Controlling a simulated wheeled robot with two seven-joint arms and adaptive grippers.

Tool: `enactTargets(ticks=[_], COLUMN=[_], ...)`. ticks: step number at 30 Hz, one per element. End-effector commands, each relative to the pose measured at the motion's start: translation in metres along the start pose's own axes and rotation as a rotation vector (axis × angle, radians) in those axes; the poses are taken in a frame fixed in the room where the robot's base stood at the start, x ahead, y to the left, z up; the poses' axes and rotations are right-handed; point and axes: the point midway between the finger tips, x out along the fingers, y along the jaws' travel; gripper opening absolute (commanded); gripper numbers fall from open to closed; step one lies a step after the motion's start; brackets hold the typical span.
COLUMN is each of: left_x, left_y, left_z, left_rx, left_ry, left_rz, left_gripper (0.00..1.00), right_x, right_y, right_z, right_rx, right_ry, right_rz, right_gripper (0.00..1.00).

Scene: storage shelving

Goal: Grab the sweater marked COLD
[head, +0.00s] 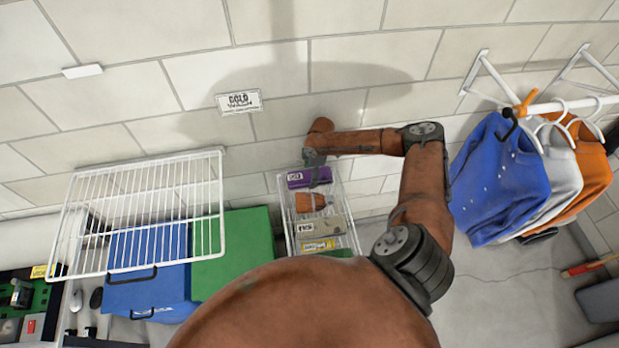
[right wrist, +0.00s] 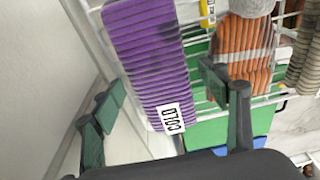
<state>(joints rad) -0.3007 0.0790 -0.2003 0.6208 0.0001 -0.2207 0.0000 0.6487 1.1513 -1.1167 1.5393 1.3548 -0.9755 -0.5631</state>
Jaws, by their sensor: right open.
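The purple folded sweater (head: 308,178) lies at the far end of a narrow white wire rack (head: 350,215). In the right wrist view the purple sweater (right wrist: 145,50) shows thick ribs and a white COLD tag (right wrist: 173,118) at its near end. My right gripper (head: 318,160) is over that end of the rack. In the wrist view its fingers (right wrist: 163,84) are apart, one on each side of the sweater, with nothing held. I cannot tell whether they touch it. My left gripper is not in view.
An orange folded sweater (head: 310,202), a grey one (head: 320,226) and a yellow-marked item (head: 317,245) lie nearer in the rack. A wire shelf (head: 215,215) stands left over blue and green boxes. Jackets (head: 500,185) hang right. The wall is close behind the rack.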

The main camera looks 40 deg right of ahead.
Motion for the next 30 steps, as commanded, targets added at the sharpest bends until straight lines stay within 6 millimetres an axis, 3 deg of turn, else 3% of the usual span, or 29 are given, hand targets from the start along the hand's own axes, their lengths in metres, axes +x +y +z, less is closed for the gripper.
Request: enactTargets(ticks=[7,30], left_x=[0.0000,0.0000], left_y=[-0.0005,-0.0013], left_z=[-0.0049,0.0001], left_rx=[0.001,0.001], left_ry=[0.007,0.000], left_rz=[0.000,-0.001], left_gripper=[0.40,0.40], right_x=[0.0014,0.0005], right_y=[-0.0002,0.0003], right_z=[0.0006,0.0006], right_rx=[0.001,0.001], right_ry=[0.001,0.002], right_rz=[0.001,0.002], right_gripper=[0.67,0.15])
